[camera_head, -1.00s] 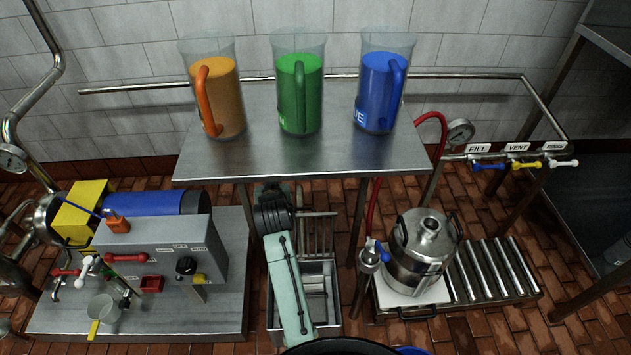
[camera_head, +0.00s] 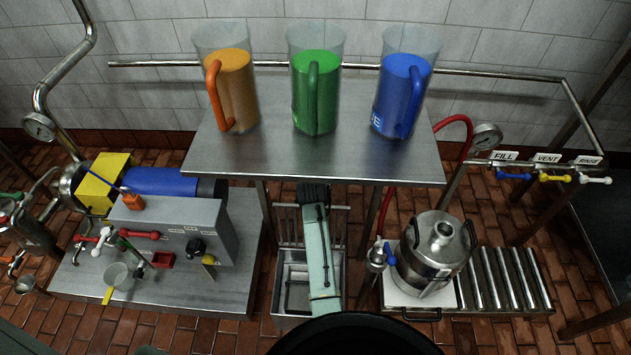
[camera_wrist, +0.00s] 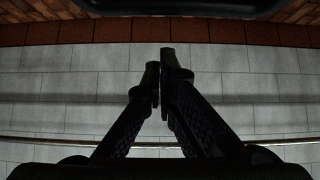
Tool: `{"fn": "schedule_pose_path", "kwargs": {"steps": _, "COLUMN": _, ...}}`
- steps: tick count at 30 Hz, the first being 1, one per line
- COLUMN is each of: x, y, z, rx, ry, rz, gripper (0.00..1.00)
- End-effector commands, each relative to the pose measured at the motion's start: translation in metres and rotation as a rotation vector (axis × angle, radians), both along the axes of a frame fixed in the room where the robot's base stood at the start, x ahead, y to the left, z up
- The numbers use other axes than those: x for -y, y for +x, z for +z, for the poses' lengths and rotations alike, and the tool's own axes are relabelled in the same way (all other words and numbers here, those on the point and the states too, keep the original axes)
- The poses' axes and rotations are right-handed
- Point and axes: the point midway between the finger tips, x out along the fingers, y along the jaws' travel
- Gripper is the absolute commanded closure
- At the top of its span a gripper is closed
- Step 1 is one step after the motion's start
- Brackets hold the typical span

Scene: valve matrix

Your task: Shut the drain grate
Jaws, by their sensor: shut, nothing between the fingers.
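The drain grate (camera_head: 286,226) is a barred metal panel standing raised at the back of an open steel drain basin (camera_head: 292,310), below the steel table. My mint-green arm hides its middle and part of the basin. My gripper (camera_head: 313,190) is dark and points away from me, over the grate's upper part in the picture; I cannot tell whether it touches the grate. In the wrist view, the fingers of my gripper (camera_wrist: 160,85) are together and empty, against a white tiled wall.
The steel table (camera_head: 330,160) with orange, green and blue jugs overhangs the area behind the basin. A grey valve bench (camera_head: 235,290) stands to the left. A steel keg (camera_head: 436,255) and a roller rack (camera_head: 510,280) stand to the right.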

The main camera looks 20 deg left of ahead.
Motion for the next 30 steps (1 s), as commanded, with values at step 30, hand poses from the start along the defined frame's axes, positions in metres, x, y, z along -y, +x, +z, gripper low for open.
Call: {"fn": "schedule_pose_path", "kwargs": {"steps": 30, "x": 0.01, "y": -0.04, "z": -0.005, "rx": 0.04, "ry": 0.014, "rz": 0.001, "gripper": 1.0}}
